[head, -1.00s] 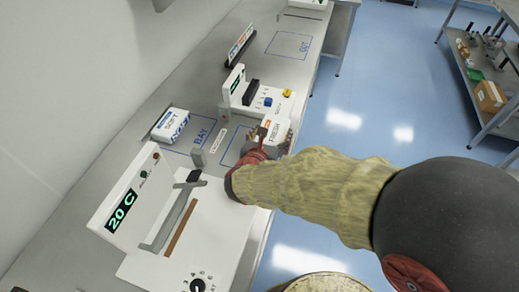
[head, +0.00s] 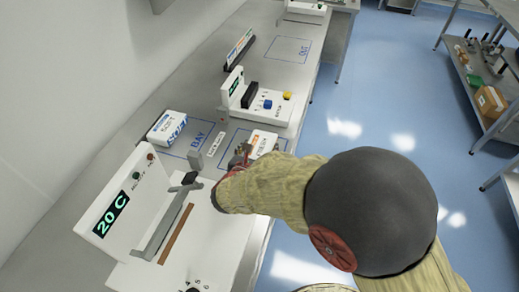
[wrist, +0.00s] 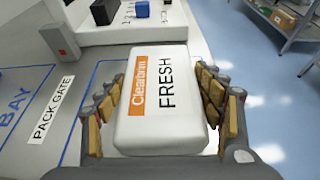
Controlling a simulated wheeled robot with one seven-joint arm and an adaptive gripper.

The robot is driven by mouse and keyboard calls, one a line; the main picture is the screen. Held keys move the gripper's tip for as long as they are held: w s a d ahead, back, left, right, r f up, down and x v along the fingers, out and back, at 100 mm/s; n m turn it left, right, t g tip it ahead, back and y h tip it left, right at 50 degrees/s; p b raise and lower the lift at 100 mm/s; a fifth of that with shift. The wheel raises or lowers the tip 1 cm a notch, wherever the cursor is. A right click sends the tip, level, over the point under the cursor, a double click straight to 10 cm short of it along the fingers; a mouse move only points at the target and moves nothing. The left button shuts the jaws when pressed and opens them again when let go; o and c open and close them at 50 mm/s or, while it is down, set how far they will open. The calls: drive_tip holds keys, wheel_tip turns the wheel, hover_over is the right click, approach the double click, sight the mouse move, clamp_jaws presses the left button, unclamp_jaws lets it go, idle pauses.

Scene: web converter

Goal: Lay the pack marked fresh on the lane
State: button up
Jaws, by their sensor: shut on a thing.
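The pack marked FRESH (wrist: 160,95) is white with an orange label and lies flat between the fingers of my gripper (wrist: 163,105) in the wrist view. My gripper is shut on it, with padded fingers along both long sides. In the head view the pack (head: 263,141) shows at the blue-outlined area right of the PACK GATE label, and my gripper (head: 243,157) is partly hidden by my own arm. I cannot tell whether the pack touches the counter. The word naming the lane is not readable in these frames.
A sealer showing 20 C (head: 113,214) stands at the near left. A white machine with blue and yellow knobs (head: 262,101) stands beyond. The OUT outline (head: 290,50) farther back is clear.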

drive_tip(key=shift+f, duration=0.1)
drive_tip(key=o, duration=1)
drive_tip(key=shift+f, duration=0.15)
drive_tip(key=shift+c, duration=0.2)
drive_tip(key=o, duration=0.4)
drive_tip(key=shift+c, duration=0.2)
drive_tip(key=shift+o, duration=0.6)
